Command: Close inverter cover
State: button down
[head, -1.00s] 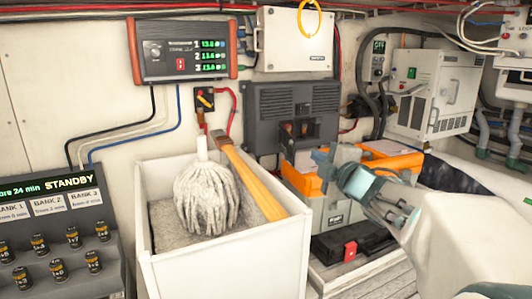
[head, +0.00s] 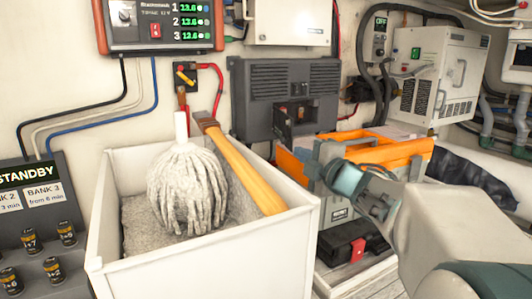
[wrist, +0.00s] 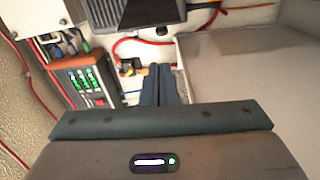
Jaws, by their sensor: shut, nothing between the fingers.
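A dark grey vented box (head: 270,85) hangs on the back wall in the middle of the head view; I take it for the inverter. I cannot tell the cover's exact angle. The box also shows at the top of the wrist view (wrist: 125,12). My gripper (head: 318,168) is in front of an orange-edged toolbox, lower right of the grey box and apart from it. In the wrist view its fingers (wrist: 160,75) are together and empty.
A white bin (head: 200,255) with a mop (head: 185,190) and a wooden handle (head: 240,165) stands in front, left of my arm. An orange and grey toolbox (head: 400,152) stands behind my gripper. A display panel (head: 160,25) and white box (head: 290,22) hang above.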

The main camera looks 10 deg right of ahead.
jog(key=p+x, duration=0.1)
jog(key=x, duration=0.9)
jog(key=shift+f+p, duration=0.15)
jog(key=shift+p, duration=0.25)
